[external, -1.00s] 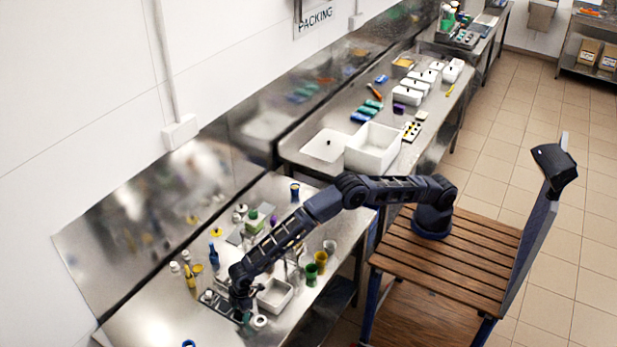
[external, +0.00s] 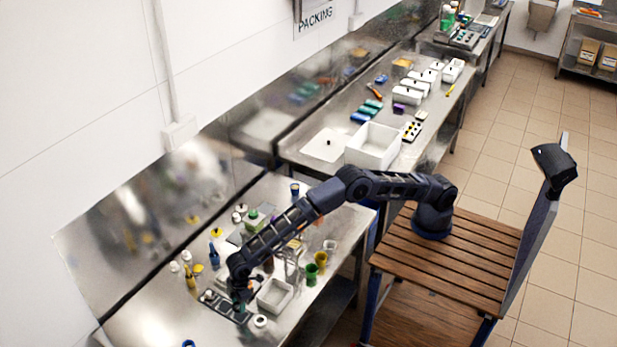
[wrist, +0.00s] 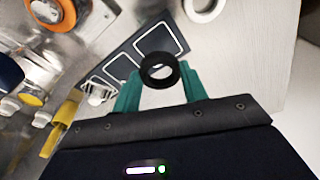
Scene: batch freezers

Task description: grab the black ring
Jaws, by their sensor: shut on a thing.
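The black ring (wrist: 160,70) is held between the green fingertips of my gripper (wrist: 158,80) in the wrist view, its round opening facing the camera. My gripper is shut on it. Behind the ring lies a dark board with white-outlined squares (wrist: 118,68). In the external view my gripper (external: 240,305) is over the near steel table, at the right end of that board (external: 213,299). The ring cannot be made out there. How far it is above the board is hard to tell.
Yellow and green cups (external: 311,273) are farther right. Bottles and small parts crowd the back left. The table's front left is mostly clear.

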